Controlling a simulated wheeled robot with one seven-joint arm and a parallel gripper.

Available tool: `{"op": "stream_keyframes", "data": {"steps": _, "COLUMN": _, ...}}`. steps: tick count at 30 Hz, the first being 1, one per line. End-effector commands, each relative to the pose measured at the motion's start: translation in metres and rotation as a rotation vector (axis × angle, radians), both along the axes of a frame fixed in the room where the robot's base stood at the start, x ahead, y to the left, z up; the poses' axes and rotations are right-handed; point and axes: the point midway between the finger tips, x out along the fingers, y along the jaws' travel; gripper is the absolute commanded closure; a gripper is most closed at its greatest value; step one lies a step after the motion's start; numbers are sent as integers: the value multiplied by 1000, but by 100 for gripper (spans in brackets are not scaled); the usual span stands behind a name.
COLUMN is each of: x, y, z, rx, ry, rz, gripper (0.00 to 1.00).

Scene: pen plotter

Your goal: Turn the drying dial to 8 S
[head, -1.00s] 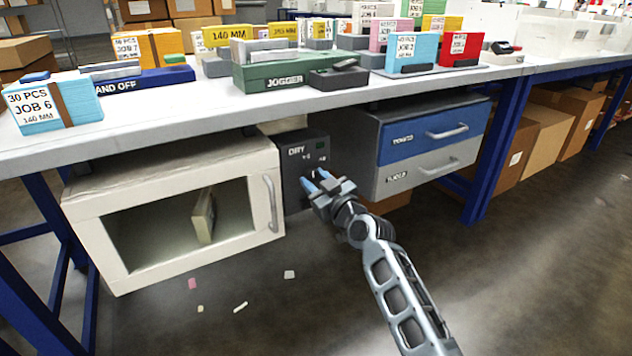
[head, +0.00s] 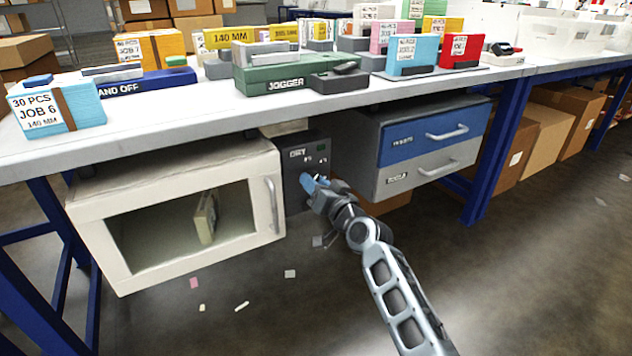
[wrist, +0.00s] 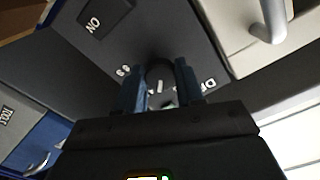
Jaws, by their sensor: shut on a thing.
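The dark control panel (head: 293,160) labelled DRY sits under the bench, between the white cabinet and the drawer unit. My gripper (head: 309,182) is at the panel's lower front. In the wrist view, the dark round dial (wrist: 160,70) lies between the two blue fingers of my gripper (wrist: 160,85), which are shut on it. An "8 S" label (wrist: 123,71) shows just left of the fingers, and DRY lettering (wrist: 208,83) to the right. The dial's pointer cannot be made out. In the head view my gripper hides the dial.
The white cabinet (head: 180,165) with a window and handle stands left of the panel. The drawer unit (head: 420,150) is to the right, and the bench top (head: 210,110) overhangs all of it. Open floor lies in front.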

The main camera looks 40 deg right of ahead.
Motion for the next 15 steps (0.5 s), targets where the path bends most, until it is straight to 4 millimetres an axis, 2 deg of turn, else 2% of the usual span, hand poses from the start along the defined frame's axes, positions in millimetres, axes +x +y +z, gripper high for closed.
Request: {"op": "stream_keyframes", "data": {"steps": 15, "x": 0, "y": 1, "z": 2, "rx": 471, "ry": -134, "rz": 0, "gripper": 93}}
